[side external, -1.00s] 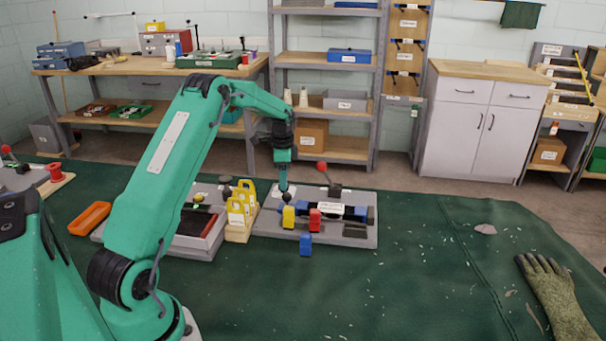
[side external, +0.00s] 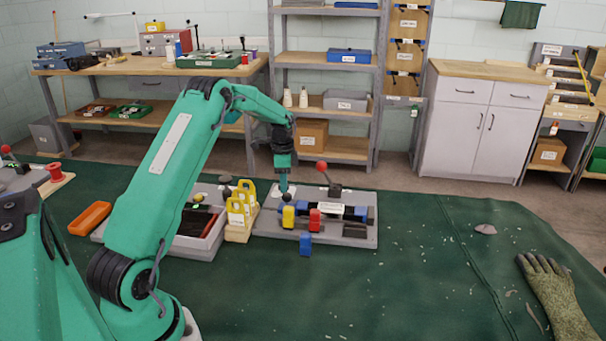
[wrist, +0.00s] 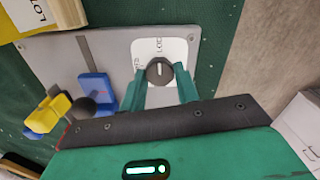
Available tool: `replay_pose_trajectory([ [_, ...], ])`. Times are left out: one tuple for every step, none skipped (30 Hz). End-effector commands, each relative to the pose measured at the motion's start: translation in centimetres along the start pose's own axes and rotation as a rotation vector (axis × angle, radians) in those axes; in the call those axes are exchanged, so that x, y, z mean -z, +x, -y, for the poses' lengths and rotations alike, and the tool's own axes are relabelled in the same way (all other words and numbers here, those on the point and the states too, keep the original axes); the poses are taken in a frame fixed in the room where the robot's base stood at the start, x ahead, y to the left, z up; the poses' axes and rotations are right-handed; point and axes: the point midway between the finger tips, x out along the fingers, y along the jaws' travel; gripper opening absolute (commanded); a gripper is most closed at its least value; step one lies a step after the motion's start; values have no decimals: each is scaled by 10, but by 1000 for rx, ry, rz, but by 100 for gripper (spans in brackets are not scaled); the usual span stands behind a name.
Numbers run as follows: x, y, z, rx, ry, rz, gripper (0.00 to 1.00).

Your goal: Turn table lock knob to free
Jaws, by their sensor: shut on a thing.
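The table lock knob (wrist: 159,71) is a dark round knob with a pale pointer line, set on a white label plate (wrist: 178,47). In the wrist view the line points up toward lettering that starts "LOC"; other lettering at the plate's left is only partly readable. My gripper (wrist: 160,82) has its green fingers on either side of the knob, shut on it. In the side view my gripper (side external: 284,183) reaches down to the back left of the grey board (side external: 360,238); the knob cannot be made out there.
A red-balled lever (side external: 322,167) rises behind. Yellow-handled pieces in a wooden stand (side external: 240,232) are close at left.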

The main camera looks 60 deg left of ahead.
Motion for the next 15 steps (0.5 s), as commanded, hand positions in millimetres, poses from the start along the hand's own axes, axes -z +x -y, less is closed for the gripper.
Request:
replay_pose_trajectory([
  [0, 0, 0, -1, -6, 0, 8],
  [0, 0, 0, -1, -11, 0, 8],
  [0, 0, 0, -1, -20, 1, 8],
  [0, 0, 0, -1, -29, 1, 8],
  [0, 0, 0, -1, -38, 1, 8],
  [0, 0, 0, -1, -52, 1, 8],
  [0, 0, 0, -1, -65, 1, 8],
  [0, 0, 0, -1, -78, 1, 8],
  [0, 0, 0, -1, -99, 1, 8],
  [0, 0, 0, -1, -115, 1, 8],
  [0, 0, 0, -1, -134, 1, 8],
  [0, 0, 0, -1, -160, 1, 8],
  [0, 0, 0, -1, -181, 1, 8],
  [0, 0, 0, -1, -203, 1, 8],
  [0, 0, 0, -1, -235, 1, 8],
])
